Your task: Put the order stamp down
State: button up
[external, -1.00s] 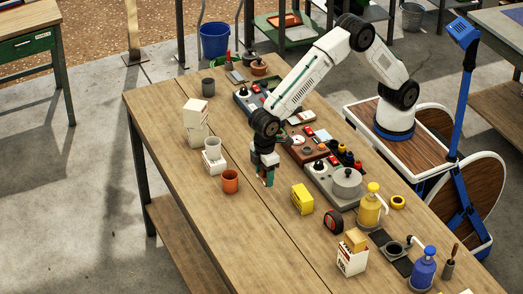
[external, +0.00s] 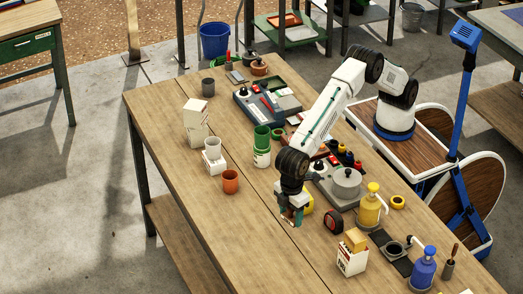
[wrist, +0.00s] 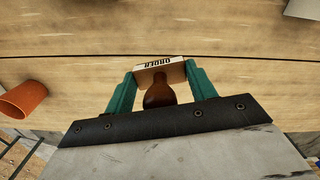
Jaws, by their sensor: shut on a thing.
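My gripper (external: 291,219) is low over the front middle of the wooden bench (external: 240,240) in the external view. Its green fingers (wrist: 160,80) are shut on the order stamp (wrist: 158,93) in the wrist view. The stamp has a dark brown rounded handle and a pale block marked "ORDER", which lies between the fingertips. Bare bench wood and a dark plank seam show beyond it. In the external view the stamp is mostly hidden by the fingers. I cannot tell whether its base touches the bench.
A yellow block (external: 308,203) is partly hidden just behind my gripper. An orange cup (external: 230,181) is to the left. Bench wood in front is clear.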

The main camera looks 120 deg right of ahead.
jog(key=r+m, duration=0.1)
send_over(307, 258)
notch_tip(307, 258, up, 3)
jog(key=m, duration=0.2)
notch_tip(307, 258, down, 10)
jog(key=shift+a+r, duration=0.1)
jog(key=shift+r, duration=0.05)
jog(key=o, duration=1)
jog(key=shift+f, duration=0.2)
jog(key=shift+r, duration=0.1)
notch_tip(307, 258, up, 12)
jog(key=shift+r, duration=0.1)
